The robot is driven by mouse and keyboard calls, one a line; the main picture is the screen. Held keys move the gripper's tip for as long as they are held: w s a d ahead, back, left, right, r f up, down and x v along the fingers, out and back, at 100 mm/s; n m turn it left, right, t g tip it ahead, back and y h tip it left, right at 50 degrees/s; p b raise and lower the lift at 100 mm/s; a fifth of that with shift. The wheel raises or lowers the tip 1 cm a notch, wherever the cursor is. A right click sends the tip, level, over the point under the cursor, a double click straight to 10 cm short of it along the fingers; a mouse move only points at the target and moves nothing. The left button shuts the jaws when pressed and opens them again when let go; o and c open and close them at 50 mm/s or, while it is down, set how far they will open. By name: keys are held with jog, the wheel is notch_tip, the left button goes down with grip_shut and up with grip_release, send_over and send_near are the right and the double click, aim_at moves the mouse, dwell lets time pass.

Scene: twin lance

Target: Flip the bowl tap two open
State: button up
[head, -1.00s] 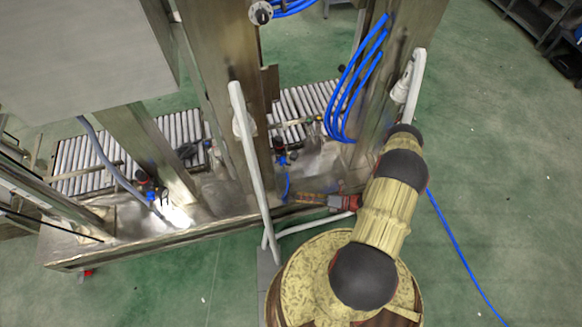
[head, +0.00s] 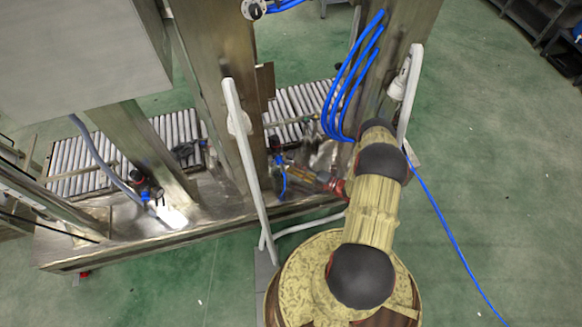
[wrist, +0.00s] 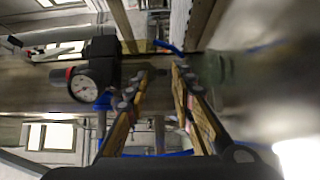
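My gripper (head: 288,163) reaches in from the right, past the post, to a small dark regulator fitting (head: 275,145) with a blue part (head: 279,160) below it. In the wrist view my gripper (wrist: 160,73) is open, with a clear gap between the fingers. A black regulator (wrist: 100,62) with a round white gauge (wrist: 83,88) is just left of the left finger. A blue piece (wrist: 167,46) is ahead, beyond the fingertips; I cannot tell whether it is the tap's handle or tubing. The tap is not clearly identifiable, and no contact is visible.
A white upright rail (head: 247,160) and a steel post (head: 225,80) stand left of my gripper. Blue hoses (head: 345,85) hang by the right post. Another regulator (head: 147,188) is at the left. Roller conveyors (head: 300,105) lie behind. Green floor (head: 490,180) is free at right.

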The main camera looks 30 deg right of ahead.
jog(key=shift+x, duration=1.05)
jog(key=shift+c, duration=1.2)
grip_shut()
